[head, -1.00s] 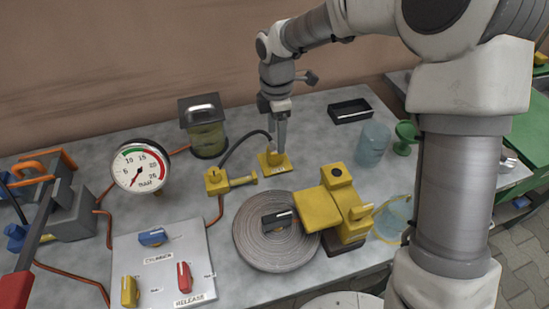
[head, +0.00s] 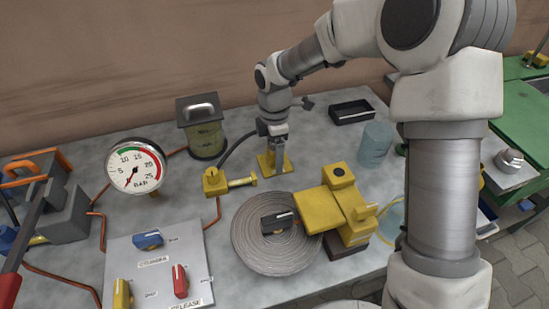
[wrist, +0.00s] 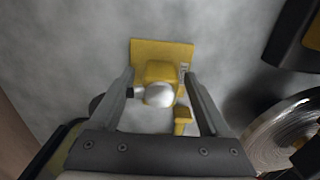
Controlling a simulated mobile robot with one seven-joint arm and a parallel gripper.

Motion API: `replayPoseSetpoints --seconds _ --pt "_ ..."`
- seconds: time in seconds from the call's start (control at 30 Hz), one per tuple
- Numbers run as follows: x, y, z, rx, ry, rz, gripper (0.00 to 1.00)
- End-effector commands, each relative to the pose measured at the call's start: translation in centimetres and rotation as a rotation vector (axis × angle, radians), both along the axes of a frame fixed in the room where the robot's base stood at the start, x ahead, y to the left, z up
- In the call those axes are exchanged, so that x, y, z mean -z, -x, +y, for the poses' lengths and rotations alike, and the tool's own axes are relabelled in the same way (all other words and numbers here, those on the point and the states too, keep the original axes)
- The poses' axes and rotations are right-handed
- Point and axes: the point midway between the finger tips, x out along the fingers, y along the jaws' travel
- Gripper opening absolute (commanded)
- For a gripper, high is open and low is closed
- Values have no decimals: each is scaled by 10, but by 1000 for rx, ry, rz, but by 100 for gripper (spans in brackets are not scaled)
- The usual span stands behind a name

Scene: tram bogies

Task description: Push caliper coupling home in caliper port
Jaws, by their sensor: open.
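A yellow block on a labelled yellow base plate (head: 264,166) stands on the bench; I take it as the caliper port (wrist: 160,71). A silver round-ended piece (wrist: 158,95) shows at the block, with a dark fitting at its left side in the wrist view. I take this piece as the caliper coupling. A black hose (head: 236,143) arches from a yellow fitting (head: 213,181) towards it. My gripper (head: 276,160) is open, low over the plate. In the wrist view its fingers (wrist: 160,88) lie either side of the block. How deep the coupling sits cannot be told.
A grey coiled disc (head: 262,248) with a yellow caliper (head: 345,208) lies in front. A lidded container (head: 205,130) and a pressure gauge (head: 135,165) stand left. A blue-grey cup (head: 375,143) and a black tray (head: 351,112) are right, with bare bench between.

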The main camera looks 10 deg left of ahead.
Motion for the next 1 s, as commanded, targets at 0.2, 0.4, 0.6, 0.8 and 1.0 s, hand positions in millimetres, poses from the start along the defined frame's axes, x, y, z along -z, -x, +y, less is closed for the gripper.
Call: replayPoseSetpoints --seconds 0.2,0.4,0.6,0.8,1.0 --pt "0 0 0 0 0 -1 80" --pt "0 0 0 0 0 -1 62" --pt "0 0 0 0 0 -1 26" --pt "-1 0 0 0 -1 -2 0" --pt "-2 0 0 0 -1 -2 0"
